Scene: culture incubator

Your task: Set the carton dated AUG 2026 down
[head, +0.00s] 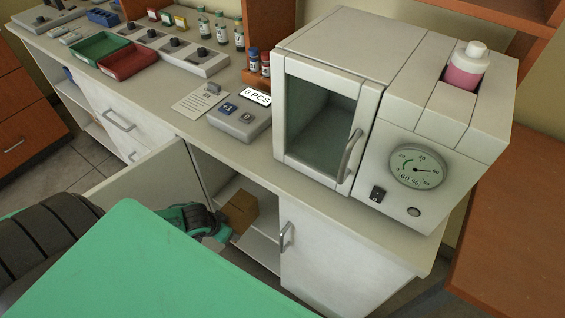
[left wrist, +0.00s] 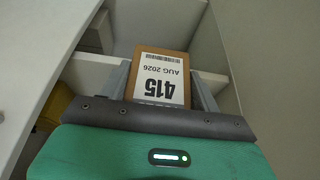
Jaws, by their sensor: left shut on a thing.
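My right gripper is not in view.
The open cupboard door (head: 145,190) stands left of my left arm. The closed door (head: 335,255) is on the right. A greyish box (left wrist: 98,33) sits deeper in the cupboard. On the counter are the incubator (head: 325,120), a counter device (head: 240,118), and red (head: 128,62) and green (head: 100,47) trays.

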